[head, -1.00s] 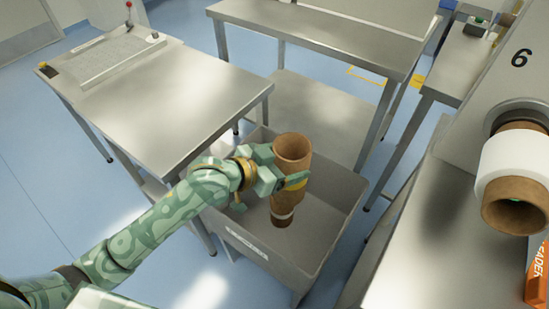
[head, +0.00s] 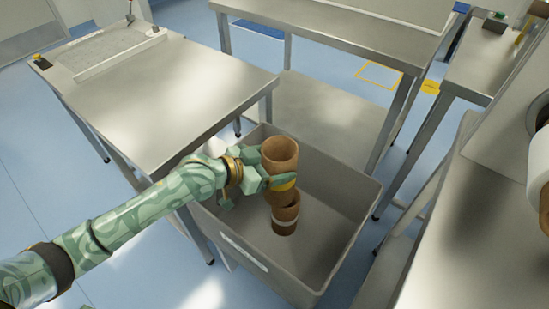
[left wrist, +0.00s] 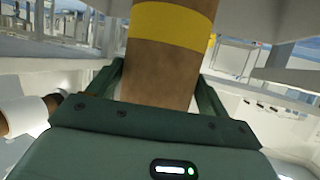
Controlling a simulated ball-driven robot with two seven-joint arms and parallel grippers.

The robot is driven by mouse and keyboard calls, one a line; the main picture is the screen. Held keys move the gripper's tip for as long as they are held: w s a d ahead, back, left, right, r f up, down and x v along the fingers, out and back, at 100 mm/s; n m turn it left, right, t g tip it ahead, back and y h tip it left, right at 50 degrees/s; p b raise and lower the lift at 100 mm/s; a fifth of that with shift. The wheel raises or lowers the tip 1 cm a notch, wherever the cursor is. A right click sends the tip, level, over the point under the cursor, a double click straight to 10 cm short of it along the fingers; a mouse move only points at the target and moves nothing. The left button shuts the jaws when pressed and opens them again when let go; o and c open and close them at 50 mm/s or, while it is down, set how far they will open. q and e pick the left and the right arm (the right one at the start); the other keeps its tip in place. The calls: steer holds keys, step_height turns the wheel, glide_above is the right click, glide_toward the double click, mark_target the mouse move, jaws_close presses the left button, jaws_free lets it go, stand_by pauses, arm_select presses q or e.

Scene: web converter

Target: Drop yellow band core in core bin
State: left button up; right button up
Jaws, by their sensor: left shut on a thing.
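The yellow band core (head: 280,158) is a brown tube with a yellow band. My left gripper (head: 283,182) is shut on it near the band and holds it roughly upright over the grey core bin (head: 348,228). In the left wrist view, the brown tube (left wrist: 160,75) sits between the fingers of my left gripper (left wrist: 158,88), with the yellow band beyond them. A second brown core (head: 286,212) with a pale band shows below it, inside the bin, partly hidden by the held core. Whether the two touch cannot be told. My right gripper is out of view.
A steel table (head: 170,90) stands left of the bin, and another steel table (head: 335,40) stands behind it. A steel surface (head: 460,240) and a machine with a white roll (head: 540,155) are at the right. The bin's right side has bare floor inside.

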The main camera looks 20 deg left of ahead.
arm_select(q)
steer(key=shift+r, duration=0.15)
steer(key=o, duration=1.4)
steer(key=shift+c, duration=0.2)
steer(key=p+v, duration=0.5)
steer(key=v, duration=1.1)
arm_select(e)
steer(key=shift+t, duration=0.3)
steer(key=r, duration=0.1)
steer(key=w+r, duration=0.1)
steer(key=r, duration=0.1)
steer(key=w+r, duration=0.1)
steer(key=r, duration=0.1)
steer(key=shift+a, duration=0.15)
arm_select(q)
steer(key=shift+s+a, duration=0.1)
steer(key=shift+a, duration=0.05)
